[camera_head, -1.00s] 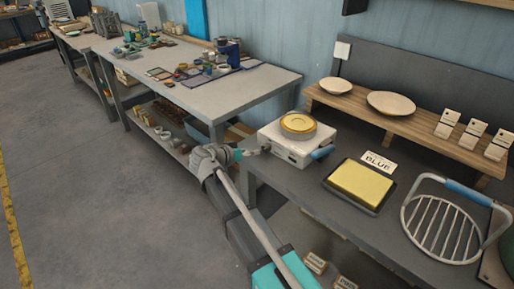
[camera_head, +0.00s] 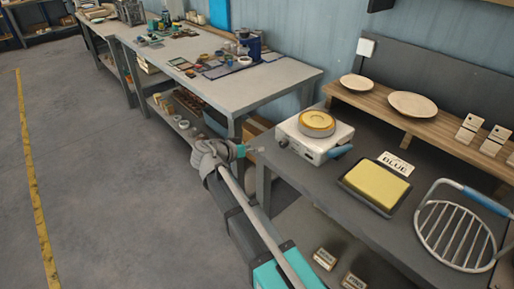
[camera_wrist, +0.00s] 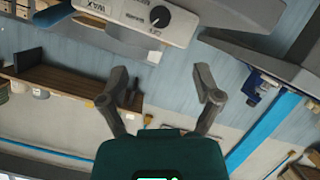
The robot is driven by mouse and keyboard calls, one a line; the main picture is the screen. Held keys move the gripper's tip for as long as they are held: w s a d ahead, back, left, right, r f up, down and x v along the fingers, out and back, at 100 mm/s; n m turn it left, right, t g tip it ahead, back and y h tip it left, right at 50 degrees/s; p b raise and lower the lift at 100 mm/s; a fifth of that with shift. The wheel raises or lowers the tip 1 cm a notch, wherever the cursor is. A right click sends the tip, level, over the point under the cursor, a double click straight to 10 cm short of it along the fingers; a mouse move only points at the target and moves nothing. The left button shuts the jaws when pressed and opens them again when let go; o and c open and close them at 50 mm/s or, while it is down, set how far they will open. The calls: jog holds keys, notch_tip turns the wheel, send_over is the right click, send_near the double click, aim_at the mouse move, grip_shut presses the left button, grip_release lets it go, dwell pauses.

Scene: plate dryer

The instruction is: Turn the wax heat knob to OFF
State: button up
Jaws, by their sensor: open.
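The wax heater (camera_head: 296,143) is a white box with a round yellow-topped pot, standing at the left end of the near bench. In the wrist view its front panel (camera_wrist: 120,8) shows upside down at the top, with the words WAX and OFF. The dark round wax heat knob (camera_wrist: 160,16) has a white pointer mark; I cannot tell its exact setting. My gripper (camera_head: 256,150) is left of the heater in the head view, apart from it. In the wrist view my gripper (camera_wrist: 161,70) is open and empty, its fingers clear of the knob.
Plates (camera_head: 412,105) sit on a wooden shelf behind. A cluttered bench (camera_head: 235,88) stands left; open floor lies left of me.

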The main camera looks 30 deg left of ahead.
jog(key=shift+f, duration=0.15)
jog(key=m+t+b, duration=0.4)
jog(key=b, duration=0.7)
send_near(282, 145)
jog(key=s, duration=0.3)
jog(key=shift+s+a+f+t+y, duration=0.15)
jog(key=shift+a+f+t+y, duration=0.15)
jog(key=shift+t+y, duration=0.1)
jog(key=shift+w+r, duration=0.1)
jog(key=shift+w, duration=0.1)
jog(key=x, duration=1.3)
jog(key=shift+w+d, duration=0.15)
jog(key=shift+w, duration=0.05)
jog(key=shift+c, duration=0.3)
jog(key=c, duration=1.1)
